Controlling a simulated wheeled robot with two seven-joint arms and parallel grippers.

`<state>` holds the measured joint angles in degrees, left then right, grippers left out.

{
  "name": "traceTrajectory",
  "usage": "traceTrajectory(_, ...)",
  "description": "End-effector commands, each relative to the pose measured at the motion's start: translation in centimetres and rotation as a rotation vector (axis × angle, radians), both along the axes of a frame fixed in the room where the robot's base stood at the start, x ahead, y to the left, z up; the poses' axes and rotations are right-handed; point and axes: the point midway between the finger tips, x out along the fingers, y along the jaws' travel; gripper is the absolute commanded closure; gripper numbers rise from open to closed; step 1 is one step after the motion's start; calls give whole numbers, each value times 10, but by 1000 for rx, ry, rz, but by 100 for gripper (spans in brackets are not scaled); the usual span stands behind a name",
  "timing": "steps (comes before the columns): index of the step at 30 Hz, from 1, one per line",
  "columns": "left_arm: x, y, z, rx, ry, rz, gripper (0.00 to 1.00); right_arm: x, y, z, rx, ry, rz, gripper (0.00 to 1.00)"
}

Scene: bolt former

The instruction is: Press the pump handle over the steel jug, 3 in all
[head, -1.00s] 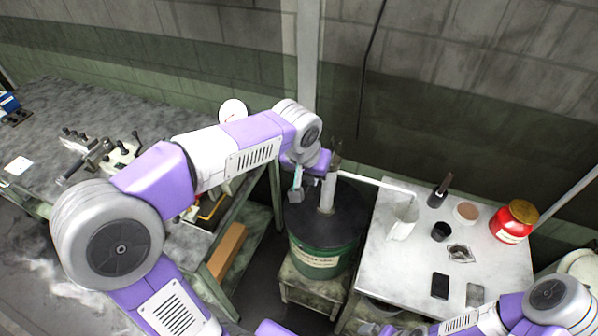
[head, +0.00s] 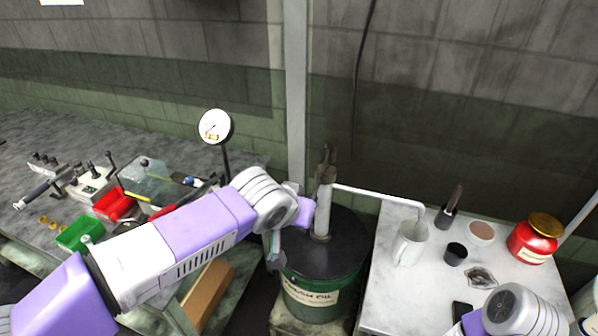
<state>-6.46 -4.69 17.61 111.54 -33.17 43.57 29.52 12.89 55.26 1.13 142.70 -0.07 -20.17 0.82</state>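The pump stands upright on a dark green oil drum (head: 308,290), with a pale cylinder (head: 323,208) and a dark grey head (head: 328,165) on top. Its thin white spout pipe (head: 380,194) runs right and bends down over the steel jug (head: 408,243), which stands upright on the pale table. I cannot make out the pump handle clearly; my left wrist covers the area left of the pump. My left gripper (head: 273,250) points down just left of the pump, above the drum's edge, partly hidden by the wrist. Its opening is unclear. My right arm shows at the lower right; its gripper is out of frame.
The pale table (head: 390,300) also holds a black cup (head: 455,254), a brush in a dark holder (head: 448,212), a round tan disc (head: 481,232) and a red jar (head: 533,240). A bench with a dial gauge (head: 215,127), red bin (head: 114,204) and green bin (head: 78,234) is left.

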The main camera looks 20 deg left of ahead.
Motion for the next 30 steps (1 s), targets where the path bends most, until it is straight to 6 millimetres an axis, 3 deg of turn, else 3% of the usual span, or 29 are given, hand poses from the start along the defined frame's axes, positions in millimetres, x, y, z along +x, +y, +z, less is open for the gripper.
traceTrajectory(1, 0, 0, -8, 0, 0, -1, 100, 0, 0, -7, 0, 0, 0, 0)
traceTrajectory(6, 0, -1, -12, 1, -12, -4, 100, 0, 0, -13, 0, 0, 0, 0)
traceTrajectory(22, 0, 0, -15, 2, -8, -1, 100, 0, 0, -15, 0, 0, 0, 0)
traceTrajectory(26, -1, 1, -9, 0, -10, 0, 100, 0, 0, -10, 0, 0, 0, 0)
traceTrajectory(30, -3, 3, 12, -1, -20, -2, 100, 0, 0, 4, 0, 0, 0, 0)
